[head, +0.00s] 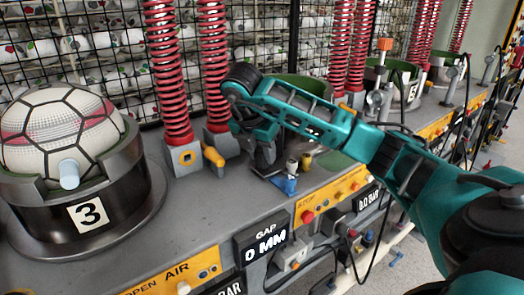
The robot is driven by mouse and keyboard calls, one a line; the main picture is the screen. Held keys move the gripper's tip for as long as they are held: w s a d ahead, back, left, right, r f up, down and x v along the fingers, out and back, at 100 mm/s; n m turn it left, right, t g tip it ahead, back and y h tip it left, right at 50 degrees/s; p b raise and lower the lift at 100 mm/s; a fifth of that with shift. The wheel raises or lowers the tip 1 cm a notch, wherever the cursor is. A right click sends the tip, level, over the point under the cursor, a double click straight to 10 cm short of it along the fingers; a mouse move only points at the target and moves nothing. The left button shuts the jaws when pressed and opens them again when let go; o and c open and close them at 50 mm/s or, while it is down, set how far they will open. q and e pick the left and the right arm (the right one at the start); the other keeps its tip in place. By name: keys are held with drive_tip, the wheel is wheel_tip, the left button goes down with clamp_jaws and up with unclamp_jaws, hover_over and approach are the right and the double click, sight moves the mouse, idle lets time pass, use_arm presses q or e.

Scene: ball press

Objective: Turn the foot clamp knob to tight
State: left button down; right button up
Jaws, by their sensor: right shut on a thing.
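My right gripper (262,138) reaches in from the right and points down at the bench behind the gap display. It is shut on a dark knob-like part, which I take for the foot clamp knob (266,158). The fingers hide most of that part, so I cannot read its setting. My left gripper is not in view.
A ball (60,128) sits in the dark number 3 cup (125,205) at left. Red spring columns (165,75) with orange-handled blocks (187,157) stand left of my gripper. The gap display (265,249) reads 0 MM. Bare bench (205,205) lies between cup and gripper.

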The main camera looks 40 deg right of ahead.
drive_tip(key=o, duration=1)
drive_tip(key=shift+f, duration=0.1)
drive_tip(key=shift+o, duration=0.2)
drive_tip(key=shift+a+r+p, duration=0.15)
drive_tip(key=shift+r+p, duration=0.15)
drive_tip(key=shift+r, duration=0.25)
drive_tip(key=p+v, duration=0.4)
drive_tip(key=v, duration=0.7)
drive_tip(key=shift+a+r, duration=0.2)
drive_tip(key=shift+r, duration=0.15)
drive_tip(key=shift+s, duration=0.15)
